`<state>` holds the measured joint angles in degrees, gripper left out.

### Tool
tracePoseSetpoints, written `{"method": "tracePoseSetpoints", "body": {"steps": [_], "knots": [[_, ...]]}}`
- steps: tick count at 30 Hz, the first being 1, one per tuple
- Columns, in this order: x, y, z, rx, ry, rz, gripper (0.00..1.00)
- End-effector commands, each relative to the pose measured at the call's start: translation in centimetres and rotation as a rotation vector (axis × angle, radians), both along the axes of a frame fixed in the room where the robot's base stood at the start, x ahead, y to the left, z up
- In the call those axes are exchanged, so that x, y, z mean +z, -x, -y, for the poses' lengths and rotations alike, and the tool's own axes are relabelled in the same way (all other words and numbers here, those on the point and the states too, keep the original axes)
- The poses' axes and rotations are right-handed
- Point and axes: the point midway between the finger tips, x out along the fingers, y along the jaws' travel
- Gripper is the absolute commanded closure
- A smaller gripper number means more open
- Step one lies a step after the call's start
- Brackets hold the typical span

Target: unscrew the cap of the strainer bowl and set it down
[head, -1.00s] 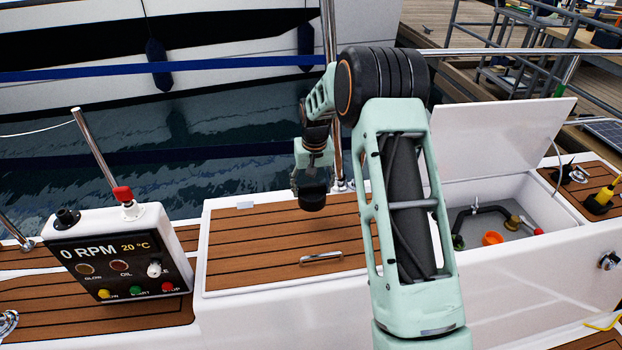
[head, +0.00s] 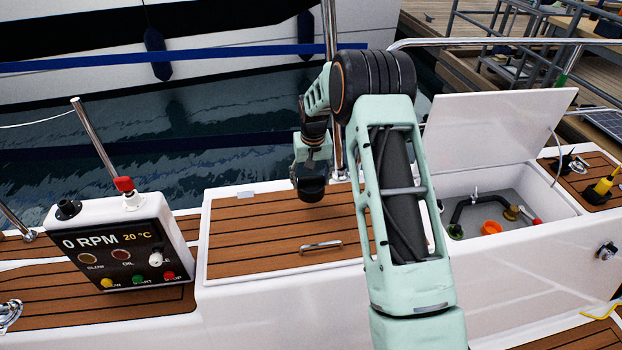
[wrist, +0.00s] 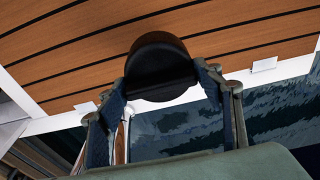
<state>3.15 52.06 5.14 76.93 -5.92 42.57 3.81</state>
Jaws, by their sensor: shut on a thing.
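My gripper (head: 310,172) is shut on a round black cap (head: 311,190), which hangs below the fingers near the back edge of the closed teak-topped lid. In the wrist view my gripper (wrist: 164,84) has a finger on either side of the cap (wrist: 160,62). Behind the cap there are teak planks, a white rim and water. Its height above the lid is hard to tell. The open locker (head: 535,230) at right holds a small dark green round thing (head: 455,231); whether this is the strainer bowl I cannot tell.
The locker also holds a black hose (head: 466,208), an orange cup (head: 491,227) and a brass fitting (head: 511,213). The teak lid (head: 265,235) is bare except for its metal handle (head: 321,246). An engine panel (head: 118,250) stands at left. A metal post (head: 331,40) rises behind my gripper.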

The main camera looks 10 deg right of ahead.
Motion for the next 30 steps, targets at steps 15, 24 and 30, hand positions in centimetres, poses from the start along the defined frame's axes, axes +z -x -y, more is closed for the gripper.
{"method": "tracePoseSetpoints", "body": {"steps": [15,24,30], "knots": [[-5.5,0.0,0.0,0.0,0.0,0.0,0.69],[-6.9,0.0,0.0,0.0,0.0,0.0,0.69],[-6.9,0.0,0.0,0.0,0.0,0.001,0.69]]}}
